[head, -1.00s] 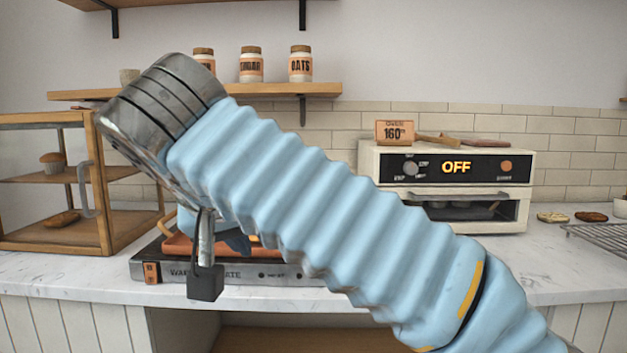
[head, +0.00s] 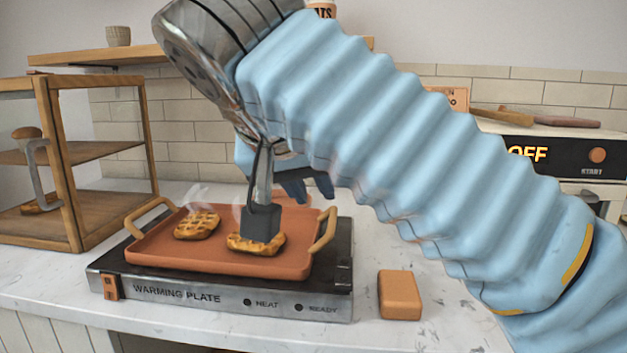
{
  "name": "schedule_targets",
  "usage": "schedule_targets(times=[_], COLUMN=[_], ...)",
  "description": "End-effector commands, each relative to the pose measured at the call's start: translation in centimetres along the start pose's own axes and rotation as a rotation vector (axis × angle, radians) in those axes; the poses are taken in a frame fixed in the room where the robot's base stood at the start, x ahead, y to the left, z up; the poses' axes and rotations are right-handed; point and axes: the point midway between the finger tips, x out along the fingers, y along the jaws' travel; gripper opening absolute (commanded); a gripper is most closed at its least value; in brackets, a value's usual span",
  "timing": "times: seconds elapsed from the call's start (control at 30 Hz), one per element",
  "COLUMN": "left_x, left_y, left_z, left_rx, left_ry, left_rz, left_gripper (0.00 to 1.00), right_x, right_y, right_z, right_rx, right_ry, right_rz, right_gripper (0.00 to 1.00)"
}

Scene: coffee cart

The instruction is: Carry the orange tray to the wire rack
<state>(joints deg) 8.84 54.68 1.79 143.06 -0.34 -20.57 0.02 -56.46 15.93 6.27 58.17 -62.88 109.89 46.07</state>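The orange tray (head: 160,255) lies on the warming plate (head: 225,298), with a tan handle at its left end (head: 150,215) and another at its right end (head: 325,230). Two waffles (head: 198,226) lie on it. My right arm crosses the view from the lower right. My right gripper (head: 308,188) shows partly under the arm, its dark fingertips apart and nothing seen between them. It is above and behind the tray's right part, and I see no contact. A dark block on a stalk of my arm hides part of the right waffle. My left gripper and the wire rack are out of view.
An orange block (head: 400,294) lies on the counter right of the warming plate. A wooden display case (head: 60,165) stands at the left. The oven (head: 560,155) at the back right reads OFF. Counter around the block is clear.

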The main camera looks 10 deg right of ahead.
Motion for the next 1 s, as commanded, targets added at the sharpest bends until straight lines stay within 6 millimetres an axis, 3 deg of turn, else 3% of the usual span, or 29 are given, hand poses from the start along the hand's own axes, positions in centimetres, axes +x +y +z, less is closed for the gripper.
schedule_targets(times=[0.27, 0.73, 1.0], left_x=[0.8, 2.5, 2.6], left_y=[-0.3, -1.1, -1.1], left_z=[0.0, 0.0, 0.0], left_rx=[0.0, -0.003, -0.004], left_ry=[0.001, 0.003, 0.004], left_rz=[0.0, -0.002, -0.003], left_gripper=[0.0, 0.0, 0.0], right_x=[2.5, 11.3, 13.7], right_y=[0.0, 0.0, 0.0], right_z=[0.2, 0.1, 0.0], right_rx=[0.001, 0.001, 0.0], right_ry=[-0.002, -0.002, -0.001], right_rz=[0.002, 0.002, 0.0], right_gripper=[0.24, 0.24, 0.24])
